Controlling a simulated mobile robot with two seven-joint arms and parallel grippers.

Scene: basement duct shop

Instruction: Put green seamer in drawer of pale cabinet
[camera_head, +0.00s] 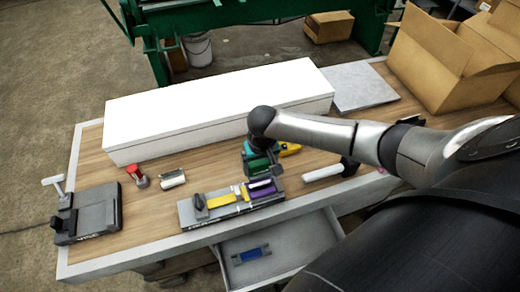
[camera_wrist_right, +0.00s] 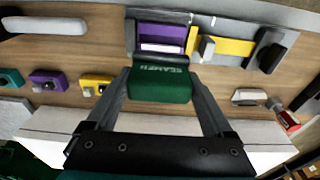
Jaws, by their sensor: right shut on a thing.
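The green seamer (camera_wrist_right: 160,84) is between the fingers of my right gripper (camera_wrist_right: 160,92), which is shut on it; its lettering faces the wrist camera. In the head view my right gripper (camera_head: 262,168) is over the bench at the far side of a grey rack (camera_head: 232,212). The cabinet body is mostly hidden under the bench. My left gripper is not in view.
The rack holds a yellow seamer (camera_head: 226,200) and a purple one (camera_head: 262,188). A long white box (camera_head: 220,108) runs along the back of the bench. A grey device (camera_head: 90,212) lies at left, a red-topped tool (camera_head: 137,177) nearby, and a cardboard box (camera_head: 440,65) at right.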

